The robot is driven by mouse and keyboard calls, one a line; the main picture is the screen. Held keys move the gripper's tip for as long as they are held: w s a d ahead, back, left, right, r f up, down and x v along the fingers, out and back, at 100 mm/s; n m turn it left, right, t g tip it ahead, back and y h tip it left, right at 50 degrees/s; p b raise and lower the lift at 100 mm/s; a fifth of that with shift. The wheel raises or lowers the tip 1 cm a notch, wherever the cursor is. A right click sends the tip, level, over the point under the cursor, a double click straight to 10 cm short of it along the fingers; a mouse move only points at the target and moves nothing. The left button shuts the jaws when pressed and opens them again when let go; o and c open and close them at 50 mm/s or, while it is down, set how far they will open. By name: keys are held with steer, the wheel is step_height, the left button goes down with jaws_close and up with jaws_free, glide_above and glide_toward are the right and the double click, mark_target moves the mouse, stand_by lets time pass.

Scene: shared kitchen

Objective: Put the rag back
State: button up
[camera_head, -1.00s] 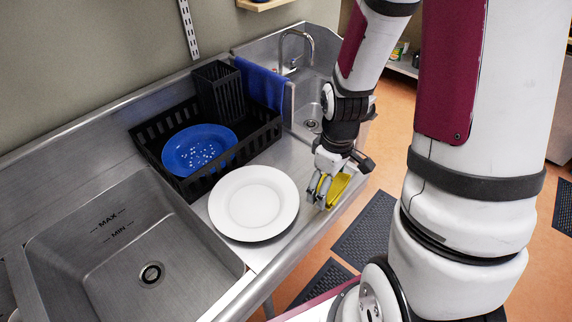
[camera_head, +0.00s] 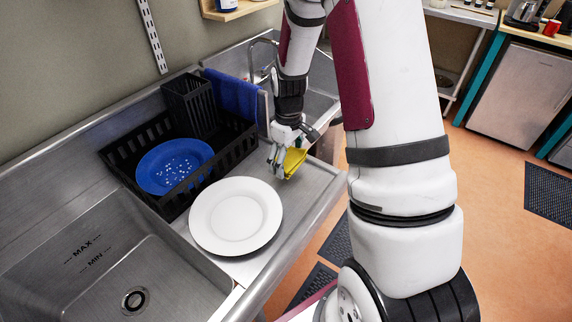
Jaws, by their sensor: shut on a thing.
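A yellow rag (camera_head: 293,162) is in the head view, at the right part of the steel counter, beyond the white plate. My gripper (camera_head: 278,165) points down and is shut on the rag, just above or at the counter surface; I cannot tell whether the rag touches it. A blue cloth (camera_head: 233,94) hangs over the divider between the drying rack and the far sink.
A white plate (camera_head: 236,216) lies on the counter next to a black dish rack (camera_head: 228,152) holding a blue colander-like plate (camera_head: 174,166) and a black cutlery holder (camera_head: 190,105). A sink basin (camera_head: 90,265) is at the near left. A small wooden shelf (camera_head: 240,10) is on the wall.

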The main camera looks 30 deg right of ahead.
steer(key=shift+w+f, duration=0.15)
steer(key=shift+w, duration=0.5)
steer(key=shift+s+f+p, duration=0.1)
steer(key=shift+f+p, duration=0.2)
steer(key=shift+f, duration=1.35)
steer(key=shift+f, duration=0.2)
steer(key=o, duration=1)
steer(key=shift+c, duration=0.2)
steer(key=shift+d, duration=0.1)
